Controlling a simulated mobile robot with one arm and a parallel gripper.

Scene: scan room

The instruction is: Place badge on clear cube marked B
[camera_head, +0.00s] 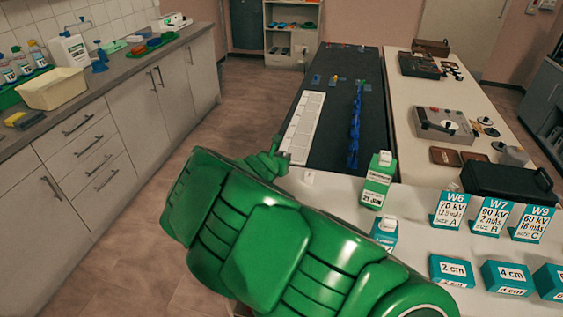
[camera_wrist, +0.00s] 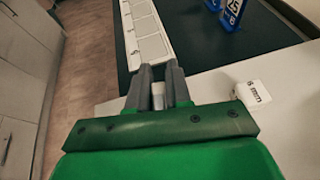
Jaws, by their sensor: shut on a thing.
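My gripper (camera_wrist: 158,84) is in the wrist view, its grey fingers shut on a small pale thing (camera_wrist: 158,96) that is mostly hidden between them. I cannot tell from its look whether this is the badge. In the head view my gripper (camera_head: 275,150) is small and partly hidden by my green arm, near the left front corner of the dark bench top. I cannot make out a clear cube marked B in either view. A teal card stand reading W7, 90 kV, size B (camera_head: 491,217) stands on the white table at the right.
A green carton (camera_head: 378,182), a teal-and-white carton (camera_head: 385,232), teal boxes (camera_head: 452,271) and other card stands (camera_head: 449,209) occupy the white table. A white labelled block (camera_wrist: 253,93) lies right of my gripper. White tiles (camera_head: 303,128) and a blue row (camera_head: 355,125) lie on the dark bench.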

